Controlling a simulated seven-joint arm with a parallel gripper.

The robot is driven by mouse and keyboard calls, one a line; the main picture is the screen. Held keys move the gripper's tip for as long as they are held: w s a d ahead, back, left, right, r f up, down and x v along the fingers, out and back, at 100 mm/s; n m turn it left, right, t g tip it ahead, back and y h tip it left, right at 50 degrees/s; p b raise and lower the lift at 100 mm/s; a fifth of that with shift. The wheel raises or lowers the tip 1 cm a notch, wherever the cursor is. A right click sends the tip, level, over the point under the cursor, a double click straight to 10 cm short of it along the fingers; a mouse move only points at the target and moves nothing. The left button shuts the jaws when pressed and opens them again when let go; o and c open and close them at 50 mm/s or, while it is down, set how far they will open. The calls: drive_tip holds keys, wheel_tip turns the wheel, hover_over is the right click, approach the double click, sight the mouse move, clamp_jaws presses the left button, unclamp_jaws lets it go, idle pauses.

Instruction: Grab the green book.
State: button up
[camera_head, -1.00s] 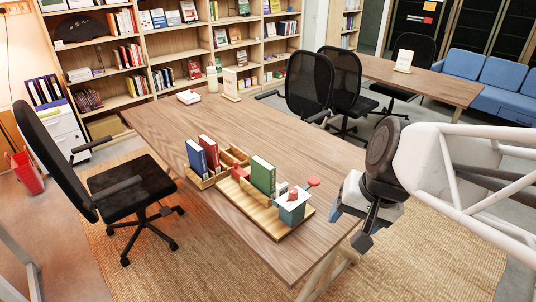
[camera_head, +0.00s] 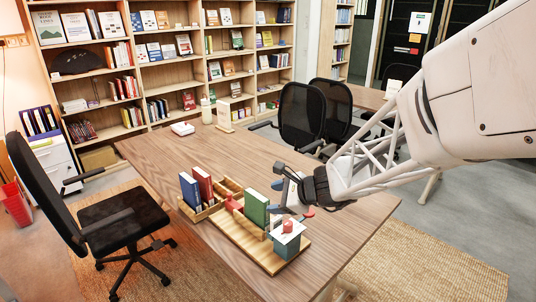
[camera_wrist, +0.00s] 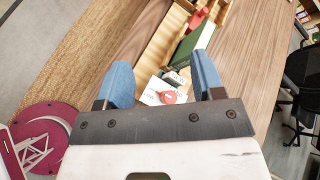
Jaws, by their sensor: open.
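The green book (camera_head: 256,207) stands upright on a wooden tray (camera_head: 256,253) on the desk, in front of and left of my gripper (camera_head: 287,205). It also shows in the wrist view (camera_wrist: 195,42), beyond the right fingertip and partly hidden by it. My gripper, with blue fingertips, is open above the tray's right end. In the wrist view the gap between the fingertips (camera_wrist: 163,78) looks empty, with a white surface and a red round piece seen beyond it. I cannot tell the exact height of the fingers above the tray.
A blue-grey box (camera_head: 287,243) with a white top and red piece stands at the tray's near end. A blue book (camera_head: 190,191) and a red book (camera_head: 204,184) stand in a wooden holder to the left. The desk (camera_head: 180,150) is mostly clear behind.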

sight(258, 195)
drive_tip(key=w+f+m+t, duration=0.3)
drive_tip(key=w+f+m, duration=0.6)
drive_tip(key=w, duration=0.2)
drive_tip(key=shift+w+a+f+m+t+h, duration=0.2)
drive_tip(key=shift+w+a+m+t+h, duration=0.05)
drive_tip(key=shift+a+m+t+h, duration=0.15)
drive_tip(key=shift+x, duration=1.25)
drive_tip(key=shift+w+a, duration=0.1)
drive_tip(key=shift+w, duration=0.05)
drive_tip(key=shift+x, duration=2.45)
clamp_jaws()
